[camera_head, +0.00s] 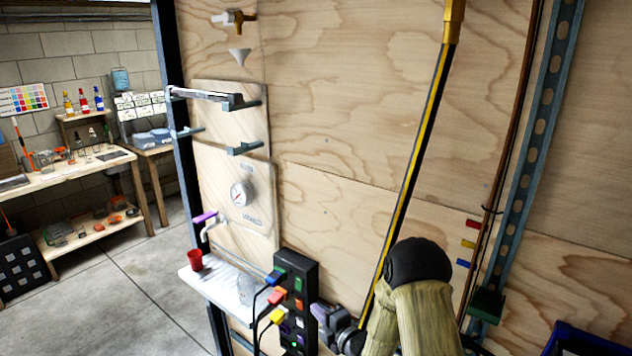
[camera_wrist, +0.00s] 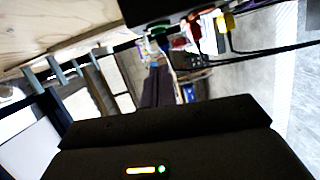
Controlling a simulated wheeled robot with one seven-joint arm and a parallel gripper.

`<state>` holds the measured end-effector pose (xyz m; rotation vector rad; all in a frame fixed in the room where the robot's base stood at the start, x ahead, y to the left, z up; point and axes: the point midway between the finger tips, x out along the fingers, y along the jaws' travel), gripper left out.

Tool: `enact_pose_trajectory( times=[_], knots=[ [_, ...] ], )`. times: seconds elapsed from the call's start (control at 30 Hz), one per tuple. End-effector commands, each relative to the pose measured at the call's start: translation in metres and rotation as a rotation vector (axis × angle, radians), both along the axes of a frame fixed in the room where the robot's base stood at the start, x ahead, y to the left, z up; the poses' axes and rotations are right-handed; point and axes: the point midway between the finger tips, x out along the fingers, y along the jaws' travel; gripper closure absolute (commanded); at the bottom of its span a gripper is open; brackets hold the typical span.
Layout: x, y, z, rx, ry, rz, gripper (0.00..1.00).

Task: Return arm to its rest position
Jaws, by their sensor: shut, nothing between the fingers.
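My arm (camera_head: 415,305) rises from the bottom of the head view, right of the middle, with a black joint on top and a tan sleeve below. It is bent in front of the plywood wall. In the wrist view, the dark fingers of my gripper (camera_wrist: 158,85) are together beyond the black gripper body, which has a small lit indicator. Nothing shows between them. In the head view, a grey part at the end of my arm is beside the power strip, partly cut off by the frame's bottom edge.
A black power strip (camera_head: 297,300) with coloured plugs and cables stands left of my arm. A white shelf (camera_head: 225,283) holds a red cup (camera_head: 195,260). A yellow-and-black strip (camera_head: 415,160) runs down the wall behind my arm. The concrete floor (camera_head: 120,280) at left is open.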

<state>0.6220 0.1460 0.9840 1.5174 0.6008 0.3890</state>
Motion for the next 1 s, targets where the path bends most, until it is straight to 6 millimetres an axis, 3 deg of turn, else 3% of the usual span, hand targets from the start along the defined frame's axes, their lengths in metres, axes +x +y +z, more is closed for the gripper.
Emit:
enact_pose_trajectory(
  times=[0.23,0.47,0.73,1.0],
  knots=[
    [-0.011,-0.043,0.026,0.078,0.393,-0.239,1.00],
    [-0.055,-0.089,0.047,0.239,0.736,-0.561,1.00],
    [-0.143,-0.132,0.071,0.520,1.076,-1.010,1.00],
    [-0.249,-0.146,0.090,0.827,1.329,-1.453,1.00]
  ],
)
